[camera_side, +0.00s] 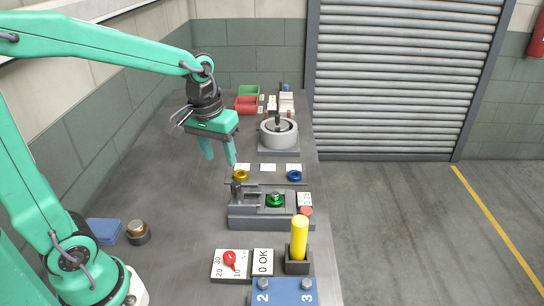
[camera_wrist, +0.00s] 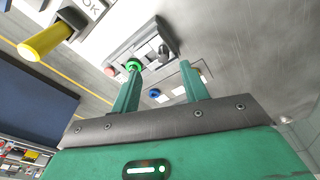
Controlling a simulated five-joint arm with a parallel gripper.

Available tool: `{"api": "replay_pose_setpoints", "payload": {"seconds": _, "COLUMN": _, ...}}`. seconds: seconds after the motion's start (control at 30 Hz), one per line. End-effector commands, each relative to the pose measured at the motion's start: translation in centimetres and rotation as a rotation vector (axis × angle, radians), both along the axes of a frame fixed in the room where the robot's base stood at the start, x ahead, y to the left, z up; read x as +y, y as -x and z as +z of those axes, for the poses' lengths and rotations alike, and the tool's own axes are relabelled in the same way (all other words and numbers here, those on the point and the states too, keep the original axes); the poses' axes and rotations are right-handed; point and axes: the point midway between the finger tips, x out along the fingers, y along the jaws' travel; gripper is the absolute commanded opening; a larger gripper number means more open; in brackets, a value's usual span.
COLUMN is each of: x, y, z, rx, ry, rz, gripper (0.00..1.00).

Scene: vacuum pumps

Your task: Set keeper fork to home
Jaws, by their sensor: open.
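A grey fixture (camera_side: 271,222) stands on the bench with a green round part (camera_side: 275,200) seated on it. A grey bracket-like piece at its left end (camera_side: 240,193) may be the keeper fork; I cannot tell its exact setting. In the wrist view the fixture (camera_wrist: 126,48) is tilted, with the green part (camera_wrist: 134,62) just beyond the left fingertip. My gripper (camera_side: 219,162) is open and empty, above the bench, behind and to the left of the fixture. Its two fingers are apart in the wrist view (camera_wrist: 160,66), with nothing between them.
Yellow (camera_side: 241,175) and blue (camera_side: 294,175) rings sit behind the fixture. A grey round pump body (camera_side: 279,134) stands further back. A yellow cylinder (camera_side: 299,238) stands upright in front, by a red-knobbed dial plate (camera_side: 231,264).

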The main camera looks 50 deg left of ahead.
Motion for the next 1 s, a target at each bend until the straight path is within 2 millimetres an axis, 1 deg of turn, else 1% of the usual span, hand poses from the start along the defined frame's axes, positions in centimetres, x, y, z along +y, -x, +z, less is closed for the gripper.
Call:
{"api": "replay_pose_setpoints", "payload": {"seconds": 0.43, "x": -0.6, "y": 3.0, "z": 2.0, "rx": -0.088, "ry": -0.019, "rz": -0.092, "gripper": 0.45}}
{"api": "replay_pose_setpoints", "payload": {"seconds": 1.0, "x": -1.2, "y": 6.7, "z": 3.5, "rx": -0.197, "ry": -0.052, "rz": -0.206, "gripper": 0.45}}
